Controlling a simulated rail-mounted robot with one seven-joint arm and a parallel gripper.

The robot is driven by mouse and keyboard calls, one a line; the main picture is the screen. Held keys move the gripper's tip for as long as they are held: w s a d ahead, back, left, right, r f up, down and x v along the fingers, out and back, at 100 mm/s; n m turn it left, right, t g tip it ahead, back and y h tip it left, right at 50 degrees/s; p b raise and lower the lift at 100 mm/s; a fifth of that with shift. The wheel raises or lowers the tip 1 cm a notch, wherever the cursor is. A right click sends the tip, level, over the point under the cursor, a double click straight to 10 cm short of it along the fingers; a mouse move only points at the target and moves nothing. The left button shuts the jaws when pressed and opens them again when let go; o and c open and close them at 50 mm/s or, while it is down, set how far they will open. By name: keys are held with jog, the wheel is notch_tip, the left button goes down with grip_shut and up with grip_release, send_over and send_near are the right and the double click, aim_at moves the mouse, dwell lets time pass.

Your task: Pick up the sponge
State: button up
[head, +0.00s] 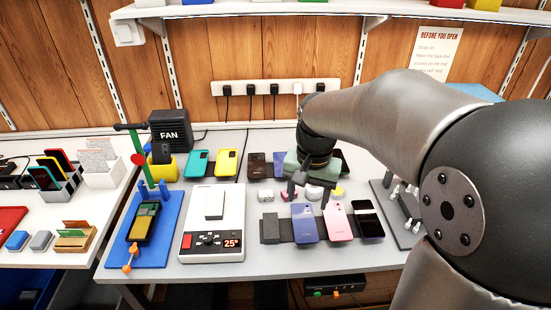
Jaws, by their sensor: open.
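I cannot tell for sure which thing is the sponge. Small round-edged pieces sit in a row behind the phones: a pink one (314,192), a whitish one (289,195) and a yellow-topped one (338,191). My gripper (308,194) points down over this row, fingers apart, with nothing visibly held. Whether it touches a piece is unclear. A greenish block (291,163) is partly hidden behind my wrist.
A fan (168,134) stands behind. My arm covers the right side.

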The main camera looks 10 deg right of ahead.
jog(key=w+d+f+m, duration=0.1)
jog(key=w+f+m, duration=0.3)
jog(key=w, duration=0.8)
jog(key=w+d+f+m, duration=0.1)
jog(key=w+m, duration=0.4)
jog(key=w, duration=0.7)
jog(key=f, duration=1.2)
jog(key=shift+a, duration=0.3)
jog(key=shift+a+f+p, duration=0.15)
jog(key=shift+f+p, duration=0.15)
jog(key=shift+f, duration=1.1)
jog(key=shift+a+f+p, duration=0.15)
jog(key=shift+f+p, duration=0.1)
jog(key=shift+f, duration=1.1)
jog(key=c, duration=1.1)
jog(key=shift+r, duration=0.1)
